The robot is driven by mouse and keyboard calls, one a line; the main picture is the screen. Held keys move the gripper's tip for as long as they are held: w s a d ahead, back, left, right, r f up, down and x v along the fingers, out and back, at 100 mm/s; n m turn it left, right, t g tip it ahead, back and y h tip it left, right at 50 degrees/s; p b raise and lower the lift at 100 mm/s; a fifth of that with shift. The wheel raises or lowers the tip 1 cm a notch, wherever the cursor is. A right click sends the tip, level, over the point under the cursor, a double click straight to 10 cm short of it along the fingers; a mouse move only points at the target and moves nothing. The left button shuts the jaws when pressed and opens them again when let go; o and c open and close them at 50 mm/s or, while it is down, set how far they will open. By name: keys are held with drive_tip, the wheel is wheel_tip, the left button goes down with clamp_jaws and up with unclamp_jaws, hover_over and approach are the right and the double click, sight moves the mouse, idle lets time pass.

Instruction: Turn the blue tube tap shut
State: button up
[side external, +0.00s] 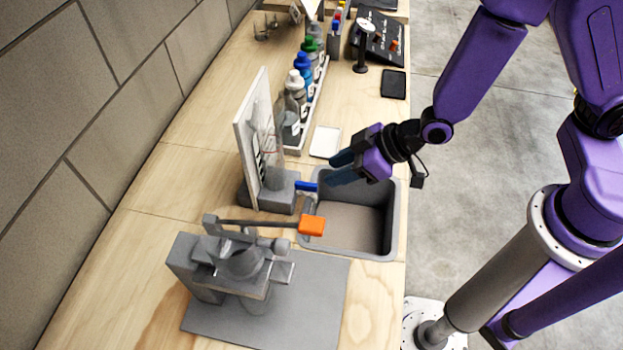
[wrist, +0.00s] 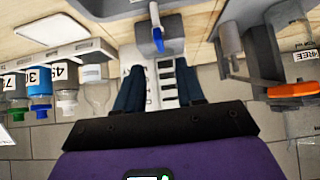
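The blue tube tap (side external: 306,186) is a small blue lever on a grey block (side external: 283,199) at the foot of an upright white panel (side external: 246,130), at the left rim of a grey basin (side external: 388,218). In the wrist view the blue tap (wrist: 158,40) shows ahead, roughly centred between my fingers. My gripper (side external: 341,172) is over the basin's far end, just right of the tap and apart from it. In the wrist view my gripper (wrist: 159,84) has its two dark fingers spread with nothing held between them. Exact height over the tap is hard to tell.
A grey press (side external: 240,265) with an orange-handled lever (side external: 312,225) stands near the basin's front. Several capped bottles (side external: 295,90) stand in a rack behind the panel. A white tray (side external: 325,141) and a black pad (side external: 394,84) lie farther back. A block wall borders the left.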

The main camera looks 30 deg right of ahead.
sight(306, 184)
drive_tip(key=shift+x, duration=3.95)
